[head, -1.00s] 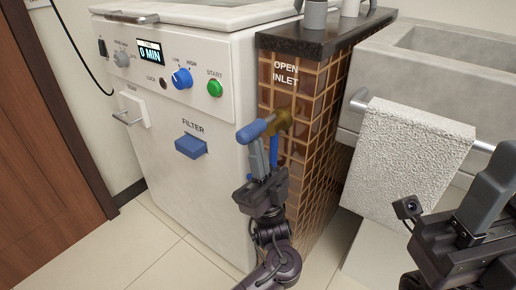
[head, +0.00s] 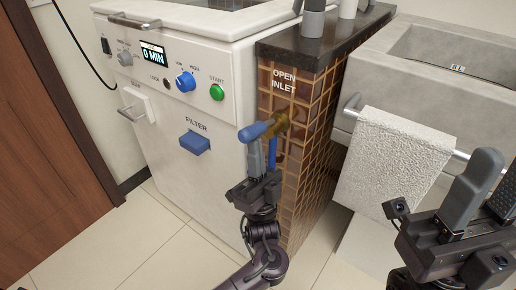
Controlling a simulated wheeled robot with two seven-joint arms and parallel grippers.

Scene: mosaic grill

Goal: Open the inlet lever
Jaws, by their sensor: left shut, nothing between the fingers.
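The inlet lever (head: 256,131) has a blue handle on a brass valve (head: 277,123), on the brown tiled wall below the "OPEN INLET" label (head: 284,80). The handle points left, roughly level, from the valve. A blue upright piece (head: 272,152) shows just below the valve. My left gripper (head: 256,148) points up right under the blue handle, its fingers shut with nothing between them; I cannot tell whether its tips touch the handle. My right gripper (head: 492,185) is at the lower right, away from the lever, its two fingers apart and empty.
A white machine with a blue knob (head: 185,82), green start button (head: 217,92) and blue filter handle (head: 195,143) stands left of the tiled wall. A towel (head: 392,160) hangs on a rail at the sink (head: 440,50) to the right. Tiled floor (head: 130,240) is clear.

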